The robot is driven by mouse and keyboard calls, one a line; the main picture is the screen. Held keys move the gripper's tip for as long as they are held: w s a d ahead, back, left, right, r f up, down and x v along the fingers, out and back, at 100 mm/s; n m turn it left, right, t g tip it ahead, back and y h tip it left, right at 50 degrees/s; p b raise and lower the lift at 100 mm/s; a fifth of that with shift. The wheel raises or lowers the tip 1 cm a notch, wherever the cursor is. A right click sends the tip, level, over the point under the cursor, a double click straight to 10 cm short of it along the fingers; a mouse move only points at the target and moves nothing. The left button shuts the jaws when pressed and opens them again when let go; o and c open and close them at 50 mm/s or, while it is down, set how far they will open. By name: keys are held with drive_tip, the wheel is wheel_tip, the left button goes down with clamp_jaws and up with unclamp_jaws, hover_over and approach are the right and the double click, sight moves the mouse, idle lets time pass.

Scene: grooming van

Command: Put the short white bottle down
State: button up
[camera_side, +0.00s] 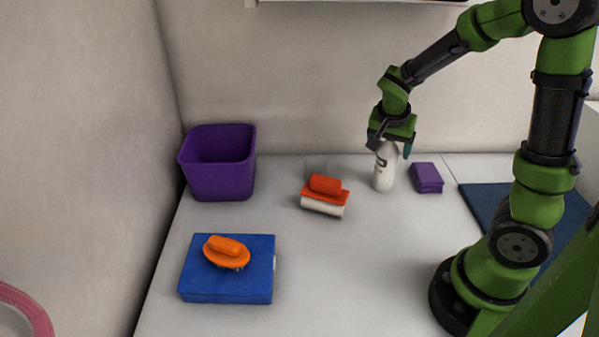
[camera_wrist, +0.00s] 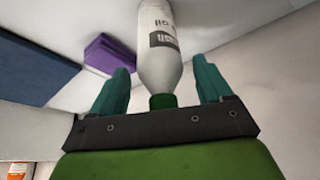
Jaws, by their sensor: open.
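The short white bottle (camera_side: 384,168) stands upright on the white counter, towards the back wall, with dark lettering on its side. In the wrist view the bottle (camera_wrist: 159,50) shows a green cap or neck end close to my gripper's palm. My gripper (camera_side: 391,147) points down over the bottle's top. In the wrist view its two teal fingers (camera_wrist: 162,82) are spread, with gaps on both sides of the bottle. The gripper is open around the bottle's upper part and does not grip it.
A purple block (camera_side: 426,178) lies just right of the bottle, near a dark blue mat (camera_side: 482,204). Left of it are an orange-and-white brush (camera_side: 324,194), a purple bin (camera_side: 217,165), and a blue box (camera_side: 229,283) bearing an orange brush (camera_side: 226,250). The middle front counter is clear.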

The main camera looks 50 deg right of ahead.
drive_tip(key=s+a+r+n+t+y, duration=0.3)
drive_tip(key=s+a+r+n, duration=0.1)
drive_tip(key=a+r, duration=0.3)
drive_tip(key=s+a+r+n+t+y, duration=0.2)
drive_tip(key=a+r+n, duration=0.4)
drive_tip(key=a, duration=0.6)
drive_tip(key=shift+s+a+r+t+y, duration=0.25)
drive_tip(key=shift+s+r+t+y, duration=0.15)
drive_tip(key=shift+s+y, duration=0.45)
drive_tip(key=shift+s, duration=0.1)
